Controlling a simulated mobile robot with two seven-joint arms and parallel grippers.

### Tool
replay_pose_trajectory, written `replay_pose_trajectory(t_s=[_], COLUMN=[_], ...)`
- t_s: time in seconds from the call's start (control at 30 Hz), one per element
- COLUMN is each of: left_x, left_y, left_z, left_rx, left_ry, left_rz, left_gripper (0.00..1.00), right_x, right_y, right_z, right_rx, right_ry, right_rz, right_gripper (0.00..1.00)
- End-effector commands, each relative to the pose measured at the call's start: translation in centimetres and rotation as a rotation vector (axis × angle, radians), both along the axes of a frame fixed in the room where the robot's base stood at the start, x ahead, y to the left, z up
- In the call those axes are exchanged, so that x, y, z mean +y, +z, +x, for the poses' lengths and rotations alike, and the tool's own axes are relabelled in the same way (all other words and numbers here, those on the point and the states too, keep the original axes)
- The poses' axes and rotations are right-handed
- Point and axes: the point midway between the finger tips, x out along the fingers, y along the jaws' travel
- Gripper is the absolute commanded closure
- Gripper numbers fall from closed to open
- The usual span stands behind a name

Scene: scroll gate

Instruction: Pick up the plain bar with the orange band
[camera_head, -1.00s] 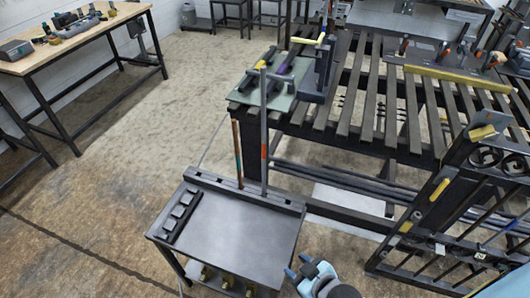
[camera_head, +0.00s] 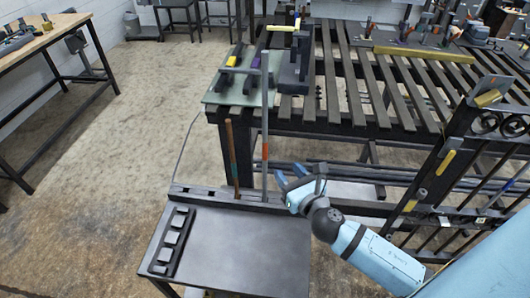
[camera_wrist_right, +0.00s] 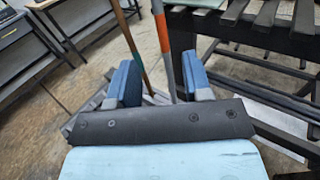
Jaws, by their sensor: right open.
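The plain grey bar with the orange band (camera_head: 264,125) stands upright at the back edge of the small dark table, in front of the slatted bench. Its orange band also shows in the right wrist view (camera_wrist_right: 162,33). My right gripper (camera_head: 291,174), with blue fingers, is open and empty just right of the bar's lower part. In the wrist view the bar's lower part appears between the fingers (camera_wrist_right: 160,80), but I cannot tell whether it is physically between them. My left gripper is not in view.
A brown bar with a teal band (camera_head: 231,155) stands close left of the grey bar. The small dark table (camera_head: 235,255) has a black slotted block (camera_head: 171,242) at its left; its middle is clear. The slatted bench (camera_head: 350,75) and dark gate (camera_head: 450,160) lie behind and right.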

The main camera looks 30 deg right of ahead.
Motion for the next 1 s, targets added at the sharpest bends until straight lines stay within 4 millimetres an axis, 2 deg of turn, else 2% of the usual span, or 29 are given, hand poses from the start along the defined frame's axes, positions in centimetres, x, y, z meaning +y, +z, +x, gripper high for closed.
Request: replay_pose_trajectory(t_s=[0.3,0.57,0.83,1.0], left_x=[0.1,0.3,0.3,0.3], left_y=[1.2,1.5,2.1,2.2], left_z=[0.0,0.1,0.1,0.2], left_rx=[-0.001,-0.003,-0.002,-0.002], left_ry=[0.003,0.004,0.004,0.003], left_rz=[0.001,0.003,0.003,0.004], left_gripper=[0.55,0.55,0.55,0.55], right_x=[-0.1,-0.1,-0.1,-0.1], right_y=[0.3,0.2,0.6,0.5], right_z=[6.1,8.2,12.0,13.0], right_rx=[-0.002,0.000,0.000,0.001], right_ry=[-0.001,0.000,-0.001,-0.001], right_rz=[0.000,0.002,0.003,0.003], right_gripper=[0.54,0.54,0.54,0.54])
